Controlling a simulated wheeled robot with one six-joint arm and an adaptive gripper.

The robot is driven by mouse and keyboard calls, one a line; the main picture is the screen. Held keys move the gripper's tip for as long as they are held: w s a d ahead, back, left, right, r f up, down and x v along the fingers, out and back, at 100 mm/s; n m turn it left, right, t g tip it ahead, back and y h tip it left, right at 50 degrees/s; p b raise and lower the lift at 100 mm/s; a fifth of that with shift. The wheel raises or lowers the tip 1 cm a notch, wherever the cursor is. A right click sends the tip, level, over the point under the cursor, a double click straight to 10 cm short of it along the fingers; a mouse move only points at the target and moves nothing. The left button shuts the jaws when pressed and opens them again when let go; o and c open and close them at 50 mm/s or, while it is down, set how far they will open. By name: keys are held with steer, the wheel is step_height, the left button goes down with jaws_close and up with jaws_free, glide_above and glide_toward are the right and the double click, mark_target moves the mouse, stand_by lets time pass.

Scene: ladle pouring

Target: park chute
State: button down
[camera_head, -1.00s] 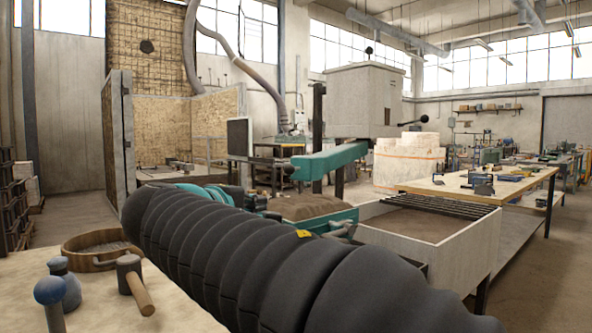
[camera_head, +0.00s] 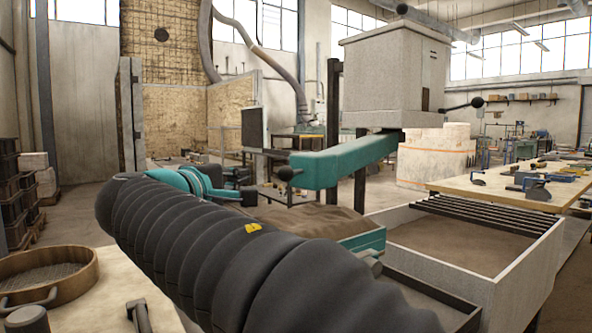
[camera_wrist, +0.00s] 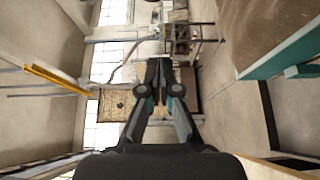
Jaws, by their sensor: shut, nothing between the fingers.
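The teal chute (camera_head: 340,163) is a long trough-like arm under the pale boxy hopper (camera_head: 385,75). It reaches left from the hopper and ends in a dark round knob (camera_head: 288,173). My gripper (camera_head: 247,196) is left of and slightly below the knob in the head view, apart from it in the picture; the depth between them is hard to tell. In the wrist view my gripper (camera_wrist: 158,76) is shut with its fingers together and nothing between them. I cannot make out the chute in the wrist view.
A teal-edged sand box (camera_head: 365,240) lies below the chute; its sand and edge also show in the wrist view (camera_wrist: 285,52). A pale sand bin (camera_head: 500,290) stands right of it. A worktable (camera_head: 90,290) with a wooden sieve (camera_head: 85,285) is at lower left.

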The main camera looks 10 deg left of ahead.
steer(key=shift+w+d, duration=0.1)
steer(key=w+d, duration=0.5)
steer(key=w, duration=0.2)
steer(key=shift+w+p, duration=0.4)
stand_by(0.4)
steer(key=shift+d, duration=0.2)
